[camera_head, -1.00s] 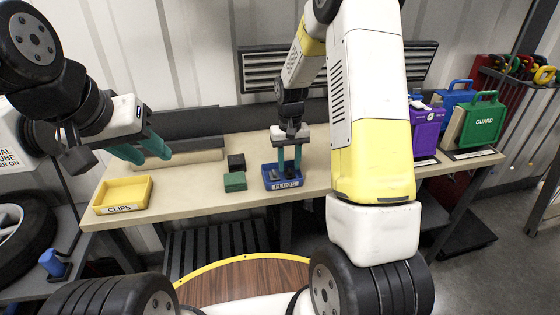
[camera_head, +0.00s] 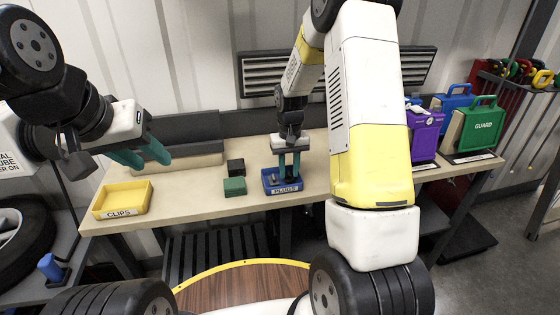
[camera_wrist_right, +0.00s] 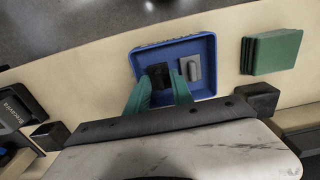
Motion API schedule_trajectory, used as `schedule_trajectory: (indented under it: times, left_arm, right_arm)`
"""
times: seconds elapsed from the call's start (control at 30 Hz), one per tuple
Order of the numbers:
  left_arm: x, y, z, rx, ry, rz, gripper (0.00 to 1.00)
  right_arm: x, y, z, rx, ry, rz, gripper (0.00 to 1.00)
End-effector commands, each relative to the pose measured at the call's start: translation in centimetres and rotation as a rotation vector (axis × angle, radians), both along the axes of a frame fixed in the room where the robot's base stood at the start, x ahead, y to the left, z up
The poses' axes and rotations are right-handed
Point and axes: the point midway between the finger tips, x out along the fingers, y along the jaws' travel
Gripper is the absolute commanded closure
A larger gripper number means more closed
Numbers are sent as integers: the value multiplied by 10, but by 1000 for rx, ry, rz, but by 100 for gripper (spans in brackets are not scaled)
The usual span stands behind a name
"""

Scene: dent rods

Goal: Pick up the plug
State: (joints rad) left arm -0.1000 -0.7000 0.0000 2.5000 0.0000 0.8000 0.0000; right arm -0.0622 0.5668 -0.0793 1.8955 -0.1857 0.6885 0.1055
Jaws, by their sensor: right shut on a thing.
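A blue tray labelled PLUGS (camera_head: 282,190) sits on the bench; it also shows in the right wrist view (camera_wrist_right: 207,45). My right gripper (camera_head: 289,174) points down into it. In the right wrist view, its teal fingers (camera_wrist_right: 161,88) are shut on a dark plug (camera_wrist_right: 158,74), which is still inside the tray. A grey plug-like piece (camera_wrist_right: 190,68) lies just right of the fingers. The fingertips partly hide the contact. My left gripper (camera_head: 143,155) is open and empty above the bench, behind the yellow tray.
A yellow CLIPS tray (camera_head: 122,198) stands at the bench's left. A green block (camera_head: 234,186) and a black block (camera_head: 235,166) lie just left of the blue tray. Purple (camera_head: 424,133), blue and green (camera_head: 478,126) cases stand at the right. Bare bench lies between the yellow tray and green block.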

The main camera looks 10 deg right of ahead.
Motion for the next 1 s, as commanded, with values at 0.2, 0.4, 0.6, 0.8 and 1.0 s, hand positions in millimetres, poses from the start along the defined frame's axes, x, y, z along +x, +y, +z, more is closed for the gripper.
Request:
schedule_trajectory:
  times: [0.2,0.4,0.6,0.8,1.0]
  left_arm:
    - [0,0,0,0,0,0,64]
    - [0,0,0,0,0,0,64]
    - [0,0,0,0,0,0,64]
    - [0,0,0,0,0,0,64]
    - [0,0,0,0,0,0,64]
  right_arm:
    - [1,1,29,1,-5,0,100]
    - [-40,15,35,0,0,4,100]
    - [-83,30,39,1,0,4,100]
    - [-123,44,43,1,-1,4,100]
    - [-146,52,45,0,0,1,100]
